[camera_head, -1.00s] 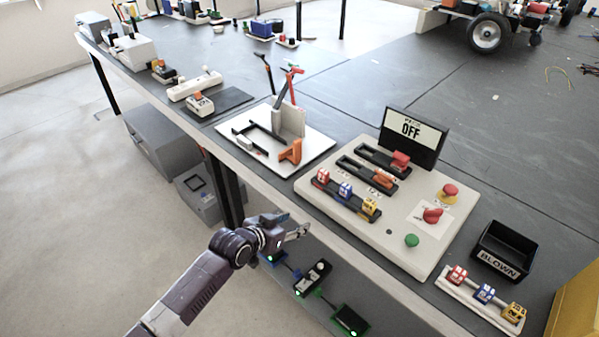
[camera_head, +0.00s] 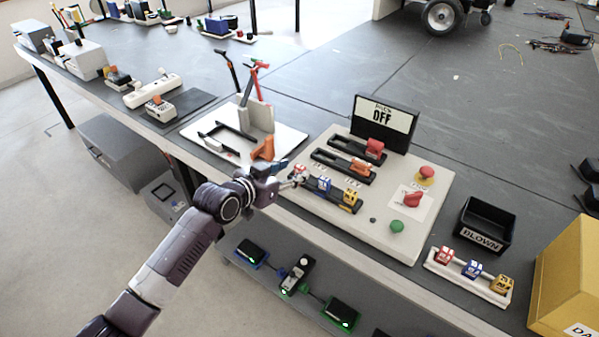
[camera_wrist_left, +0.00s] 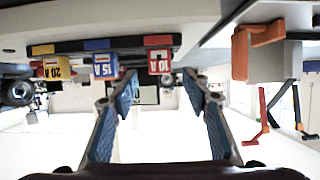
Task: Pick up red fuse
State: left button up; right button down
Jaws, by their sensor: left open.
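A red fuse (camera_head: 301,171) sits at the left end of the black fuse strip on the white control panel, beside a blue fuse (camera_head: 323,184) and a yellow fuse (camera_head: 349,197). My left gripper (camera_head: 286,176) is at the panel's left edge, close to this red fuse and partly overlapping it in view. In the left wrist view the gripper (camera_wrist_left: 158,84) is open, and the red fuse (camera_wrist_left: 159,62), marked 10 A, appears between and just beyond its fingertips. Another red fuse (camera_head: 444,256) stands in a white rack (camera_head: 468,278) at the right. My right gripper is not in view.
An orange-handled fixture (camera_head: 262,150) is just behind my gripper.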

pick_arm(q)
jog(key=shift+x, duration=1.4)
jog(key=shift+c, duration=0.4)
jog(key=c, duration=0.9)
jog(key=shift+r, duration=0.1)
jog(key=shift+c, duration=0.2)
